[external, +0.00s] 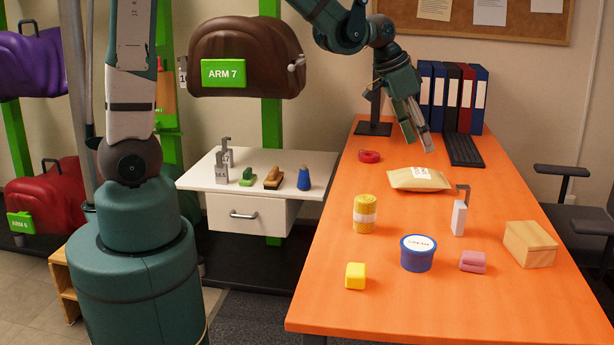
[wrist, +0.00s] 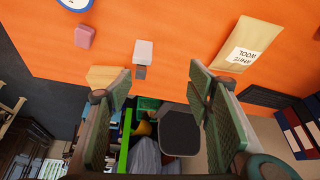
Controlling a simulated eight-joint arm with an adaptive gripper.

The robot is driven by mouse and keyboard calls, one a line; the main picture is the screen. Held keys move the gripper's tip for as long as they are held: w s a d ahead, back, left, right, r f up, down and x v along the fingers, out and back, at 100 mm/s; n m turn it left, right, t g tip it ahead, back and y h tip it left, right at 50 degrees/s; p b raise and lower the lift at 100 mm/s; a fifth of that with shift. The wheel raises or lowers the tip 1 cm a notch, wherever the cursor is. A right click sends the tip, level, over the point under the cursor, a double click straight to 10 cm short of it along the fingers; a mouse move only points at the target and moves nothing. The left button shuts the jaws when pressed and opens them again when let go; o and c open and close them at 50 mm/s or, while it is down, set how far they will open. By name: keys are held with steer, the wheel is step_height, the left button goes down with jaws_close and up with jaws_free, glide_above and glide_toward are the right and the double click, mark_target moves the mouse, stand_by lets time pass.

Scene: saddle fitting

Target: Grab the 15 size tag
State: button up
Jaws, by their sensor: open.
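Several size tags with grey hooks are in view. One tag (external: 458,219) stands on the orange table, with no readable number; it also appears as a pale block with a grey hook in the wrist view (wrist: 143,51). Two more stand on the white drawer top, a front tag (external: 221,174) and one behind it (external: 228,157); their numbers are too small to read surely. Another tag (external: 183,75) hangs beside the brown saddle, partly legible. I cannot tell which is the 15. My gripper (external: 419,148) is open and empty above the table's far part, its fingers spread in the wrist view (wrist: 160,72).
Binders (external: 451,98) and a keyboard (external: 463,150) are at the back.

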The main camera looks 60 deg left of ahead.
mark_target(464, 186)
steer(key=w+d+f, duration=0.2)
steer(key=d+f, duration=0.1)
steer(key=w+d+f+m+p, duration=0.1)
steer(key=w+d+f, duration=0.1)
steer(key=w+f, duration=0.1)
steer(key=w+d+f+m+g, duration=0.1)
steer(key=w+d+f, duration=0.2)
steer(key=f, duration=0.1)
steer(key=shift+d+f+h+p, duration=0.3)
steer(key=shift+d+f+p, duration=0.05)
steer(key=shift+w+d+f, duration=0.1)
steer(key=shift+d+f, duration=0.05)
steer(key=shift+f, duration=0.1)
steer(key=shift+x, duration=1.3)
steer(key=shift+s+b+x, duration=0.15)
steer(key=shift+b+x, duration=0.25)
steer(key=shift+x, duration=0.9)
steer(key=shift+s+b+x, duration=0.15)
steer(key=shift+b+x, duration=0.2)
steer(key=shift+x, duration=0.95)
steer(key=c, duration=1.1)
